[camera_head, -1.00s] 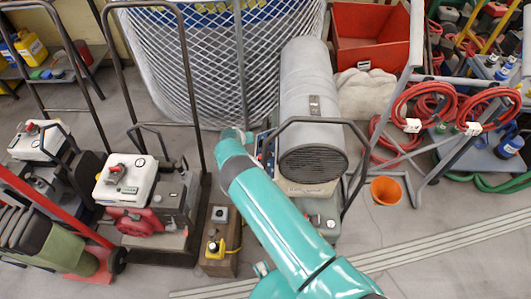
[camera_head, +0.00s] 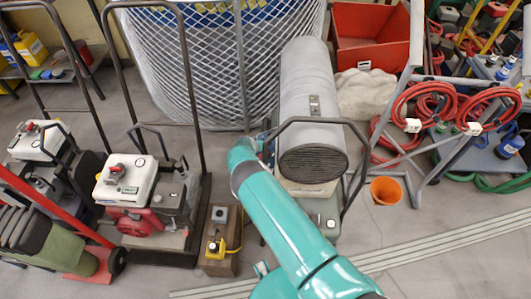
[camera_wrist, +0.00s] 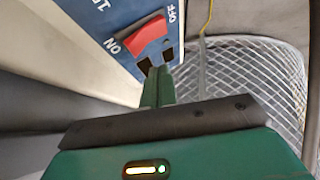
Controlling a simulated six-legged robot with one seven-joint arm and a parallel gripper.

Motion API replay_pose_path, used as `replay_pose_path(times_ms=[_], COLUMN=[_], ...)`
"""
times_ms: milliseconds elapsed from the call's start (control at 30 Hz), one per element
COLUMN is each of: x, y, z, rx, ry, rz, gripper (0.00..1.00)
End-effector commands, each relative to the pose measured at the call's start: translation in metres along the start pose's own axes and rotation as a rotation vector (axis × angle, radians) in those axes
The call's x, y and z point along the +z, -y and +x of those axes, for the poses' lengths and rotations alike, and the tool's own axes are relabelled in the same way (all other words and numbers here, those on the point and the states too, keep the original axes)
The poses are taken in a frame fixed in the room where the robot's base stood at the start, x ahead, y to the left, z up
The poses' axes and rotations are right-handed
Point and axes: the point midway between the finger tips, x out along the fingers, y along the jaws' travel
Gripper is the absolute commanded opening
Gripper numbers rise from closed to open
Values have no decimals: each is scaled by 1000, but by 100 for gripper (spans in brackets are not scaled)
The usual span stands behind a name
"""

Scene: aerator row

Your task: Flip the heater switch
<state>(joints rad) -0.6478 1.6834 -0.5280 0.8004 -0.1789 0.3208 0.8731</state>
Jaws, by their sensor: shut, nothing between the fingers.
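The heater (camera_head: 312,105) is a grey cylinder with a dark round grille, standing behind a bent dark handle in the head view. Its switch (camera_wrist: 149,36) shows in the wrist view as a red rocker on a blue panel (camera_wrist: 108,22), with ON printed at its lower left and OFF at its upper right. In the head view my teal arm hides most of the panel and gripper.
A wire mesh bin (camera_head: 215,75) stands behind the heater and also fills the right of the wrist view. An orange cone-shaped cup (camera_head: 386,190) is at right. Grey floor strips (camera_head: 440,244) cross the front.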

Motion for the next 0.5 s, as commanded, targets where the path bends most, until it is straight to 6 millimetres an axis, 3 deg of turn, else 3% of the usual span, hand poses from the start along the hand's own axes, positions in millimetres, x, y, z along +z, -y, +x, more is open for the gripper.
replay_pose_path(times_ms=[200,500], x=[8,9], y=[-8,-9], z=[11,13], rx=[-1,-1], ry=[-1,-1], rz=[0,0], gripper=[0,0])
